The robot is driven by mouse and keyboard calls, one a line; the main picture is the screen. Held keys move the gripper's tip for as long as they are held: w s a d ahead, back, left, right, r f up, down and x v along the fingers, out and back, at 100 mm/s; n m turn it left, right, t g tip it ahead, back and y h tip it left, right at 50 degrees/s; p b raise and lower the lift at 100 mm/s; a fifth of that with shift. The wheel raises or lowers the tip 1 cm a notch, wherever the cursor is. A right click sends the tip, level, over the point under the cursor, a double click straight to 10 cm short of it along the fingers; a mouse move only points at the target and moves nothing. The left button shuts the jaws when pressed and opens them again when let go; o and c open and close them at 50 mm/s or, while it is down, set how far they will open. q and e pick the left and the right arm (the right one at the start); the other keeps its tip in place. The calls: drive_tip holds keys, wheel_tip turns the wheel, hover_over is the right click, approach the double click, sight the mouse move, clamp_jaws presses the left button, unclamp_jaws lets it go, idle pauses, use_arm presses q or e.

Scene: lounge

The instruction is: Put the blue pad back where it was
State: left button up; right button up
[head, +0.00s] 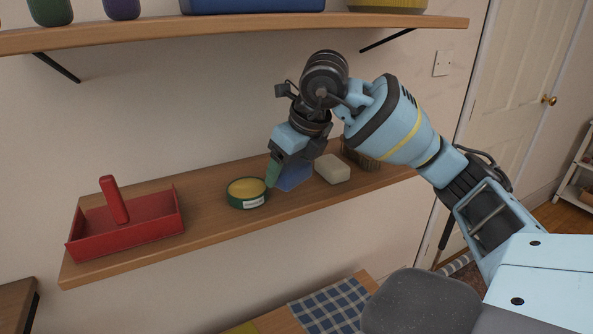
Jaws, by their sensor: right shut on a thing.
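The blue pad (296,178) is at the middle of the lower wall shelf (215,208), between a round green tin and a pale block. My right gripper (284,172) reaches down from above and is shut on the pad. A green piece shows at its left fingertip. The gripper covers the pad's upper part, and I cannot tell whether the pad touches the shelf. My left gripper is not in view.
The green tin (247,193) with a yellow top stands close left of the pad. The pale block (332,169) and a brown brush-like thing (359,155) are to the right. A red caddy (126,222) sits at the left. An upper shelf (240,29) overhangs.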

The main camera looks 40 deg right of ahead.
drive_tip(key=shift+w+d+f, duration=0.1)
drive_tip(key=shift+w+d, duration=0.25)
drive_tip(key=shift+d, duration=0.25)
drive_tip(key=shift+w+d+f, duration=0.1)
drive_tip(key=shift+w+d, duration=0.25)
drive_tip(key=shift+d, duration=0.3)
drive_tip(key=shift+w+d, duration=0.35)
drive_tip(key=shift+d, duration=0.25)
drive_tip(key=shift+w+d+f, duration=0.1)
drive_tip(key=shift+d+f, duration=0.1)
drive_tip(key=shift+f, duration=1.6)
drive_tip(key=shift+f, duration=0.2)
drive_tip(key=o, duration=0.7)
drive_tip(key=shift+o, duration=0.2)
drive_tip(key=shift+r, duration=0.1)
drive_tip(key=v, duration=0.7)
drive_tip(key=shift+r, duration=0.4)
